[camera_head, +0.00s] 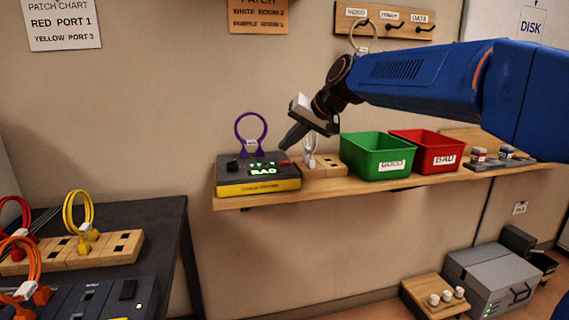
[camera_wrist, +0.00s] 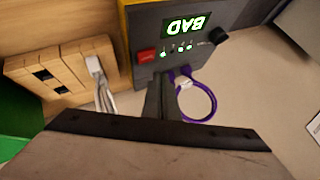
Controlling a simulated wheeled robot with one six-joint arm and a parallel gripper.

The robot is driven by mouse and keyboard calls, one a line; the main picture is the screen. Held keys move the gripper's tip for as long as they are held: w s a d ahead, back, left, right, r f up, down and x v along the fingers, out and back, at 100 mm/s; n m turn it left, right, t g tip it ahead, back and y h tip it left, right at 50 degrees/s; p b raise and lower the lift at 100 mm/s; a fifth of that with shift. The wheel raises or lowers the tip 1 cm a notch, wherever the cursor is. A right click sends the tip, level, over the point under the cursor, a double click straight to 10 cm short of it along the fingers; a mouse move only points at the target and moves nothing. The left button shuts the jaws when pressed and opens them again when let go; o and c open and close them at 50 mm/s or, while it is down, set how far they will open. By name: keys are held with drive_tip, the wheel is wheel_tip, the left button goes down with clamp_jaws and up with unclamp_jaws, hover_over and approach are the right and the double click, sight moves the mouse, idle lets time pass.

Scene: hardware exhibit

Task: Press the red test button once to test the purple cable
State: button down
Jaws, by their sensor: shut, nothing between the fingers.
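The cable tester (camera_head: 258,186) is a dark box with a yellow front edge on the wooden wall shelf. Its display (camera_head: 263,168) glows green and reads BAD, which also shows upside down in the wrist view (camera_wrist: 186,24). The purple cable (camera_head: 238,127) stands as a loop at the tester's back, its ends at the sockets; it also shows in the wrist view (camera_wrist: 212,103). The red test button (camera_wrist: 147,56) is on the tester's top, near its right end in the head view. My gripper (camera_head: 288,145) is shut and empty, its tips close above the button's area, apart from it in the wrist view.
A wooden socket block (camera_head: 326,166) holding a white cable (camera_head: 309,146) stands right of the tester. Green (camera_head: 352,157) and red (camera_head: 405,152) bins stand further right. A dark table (camera_head: 150,215) with red, yellow and orange cables is at lower left.

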drive_tip(key=shift+r, duration=1.65)
drive_tip(key=h, duration=0.2)
approach(288, 163)
drive_tip(key=s+d+f, duration=0.2)
drive_tip(key=s+d, duration=0.2)
drive_tip(key=d, duration=0.2)
drive_tip(key=s+d+f+h, duration=0.1)
drive_tip(key=s+d+f, duration=0.6)
drive_tip(key=s, duration=0.3)
drive_tip(key=s+d+f+m+h, duration=0.1)
drive_tip(key=s+d+f+h, duration=0.1)
drive_tip(key=s+d+f, duration=0.5)
drive_tip(key=s+d+f+h, duration=0.2)
drive_tip(key=s+d+f, duration=0.5)
drive_tip(key=s+f, duration=0.4)
drive_tip(key=s, duration=0.2)
drive_tip(key=shift+s+f+g, duration=0.2)
drive_tip(key=shift+s+g, duration=0.1)
drive_tip(key=shift+g, duration=0.1)
drive_tip(key=shift+d, duration=0.15)
